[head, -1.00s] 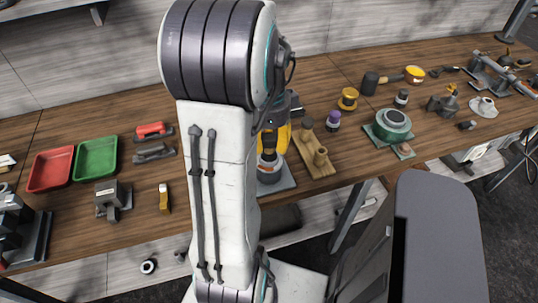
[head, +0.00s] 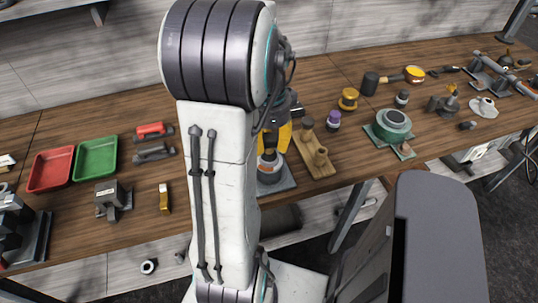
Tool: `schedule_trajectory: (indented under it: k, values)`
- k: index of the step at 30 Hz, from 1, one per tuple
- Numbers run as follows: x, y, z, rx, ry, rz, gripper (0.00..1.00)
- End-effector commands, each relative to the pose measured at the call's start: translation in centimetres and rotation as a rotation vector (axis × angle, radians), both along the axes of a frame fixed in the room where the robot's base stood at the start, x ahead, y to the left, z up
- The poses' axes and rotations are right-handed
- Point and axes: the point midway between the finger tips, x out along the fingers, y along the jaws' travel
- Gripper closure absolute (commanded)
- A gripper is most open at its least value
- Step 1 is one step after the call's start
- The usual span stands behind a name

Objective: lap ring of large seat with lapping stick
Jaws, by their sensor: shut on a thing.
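My gripper (head: 273,138), with yellow fingers, is partly hidden behind my own arm. It points down and is shut on a dark stick, taken to be the lapping stick (head: 268,158). The stick stands over a round grey seat on a grey-blue base plate (head: 284,184), near the front edge of the bench. The lower end of the stick is at the seat; I cannot tell whether it touches the ring. A larger green round fixture (head: 392,121) stands on a green plate further right.
A wooden board with pegs (head: 314,160) stands close right of my gripper. A purple-topped piece (head: 333,121) and a yellow round piece (head: 348,98) stand behind. Red (head: 50,170) and green (head: 97,157) trays lie left. Bare bench (head: 355,155) lies right of the board.

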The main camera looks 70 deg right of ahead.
Motion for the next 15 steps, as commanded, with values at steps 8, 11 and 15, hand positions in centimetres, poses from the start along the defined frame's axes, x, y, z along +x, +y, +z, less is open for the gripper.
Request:
schedule_trajectory:
  k: [8, 11, 15]
  values:
    - [-0.23, -0.10, -0.13, 0.004, 0.000, 0.332, 0.96]
    - [-0.29, -0.14, -0.15, 0.004, 0.000, 0.428, 0.96]
    - [-0.33, -0.19, -0.17, 0.004, 0.000, 0.515, 0.96]
